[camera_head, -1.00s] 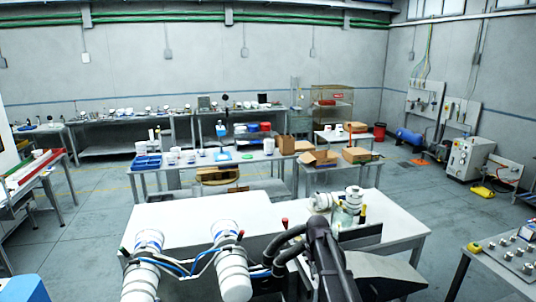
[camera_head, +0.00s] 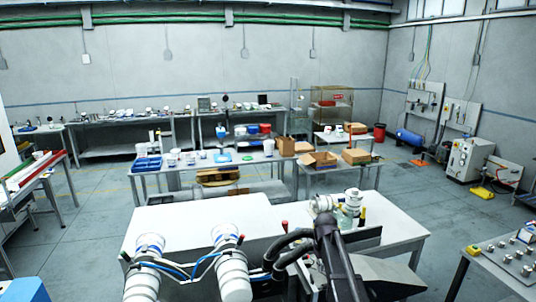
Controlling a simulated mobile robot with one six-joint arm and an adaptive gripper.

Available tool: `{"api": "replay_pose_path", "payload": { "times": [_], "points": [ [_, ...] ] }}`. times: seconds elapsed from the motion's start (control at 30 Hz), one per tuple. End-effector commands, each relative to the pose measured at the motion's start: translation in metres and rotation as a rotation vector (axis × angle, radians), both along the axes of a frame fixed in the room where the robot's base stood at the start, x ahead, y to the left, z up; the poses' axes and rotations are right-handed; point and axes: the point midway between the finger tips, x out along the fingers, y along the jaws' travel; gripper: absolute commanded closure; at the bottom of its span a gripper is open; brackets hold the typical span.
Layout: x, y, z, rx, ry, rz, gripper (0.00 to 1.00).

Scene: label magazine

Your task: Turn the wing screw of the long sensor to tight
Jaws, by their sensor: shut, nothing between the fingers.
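The white wrist joints of my arm (camera_head: 324,204) are over the right part of the white worktable (camera_head: 205,222) in front of me. My gripper's fingers cannot be made out there. The dark arm link and hoses in the foreground cover part of that area. I cannot pick out the long sensor or its wing screw in this view. A small pale green item (camera_head: 345,218) and a dark item with a yellow part (camera_head: 362,214) show beside the wrist, too small to identify.
A second table with a blue crate (camera_head: 147,164) and several white containers stands behind the worktable. Cardboard boxes (camera_head: 318,160) sit to its right. A bench with metal knobs (camera_head: 510,255) is at the lower right. The left part of the worktable is clear.

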Motion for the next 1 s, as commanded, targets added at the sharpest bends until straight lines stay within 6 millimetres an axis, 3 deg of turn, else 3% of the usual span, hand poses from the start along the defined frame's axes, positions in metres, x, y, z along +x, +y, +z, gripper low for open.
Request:
{"api": "replay_pose_path", "payload": {
  "times": [0.47,1.0],
  "points": [
    [0.0,0.0,-0.004,0.0,0.0,0.0,1.0],
    [0.0,0.0,-0.043,0.0,0.0,0.0,1.0]
  ]
}}
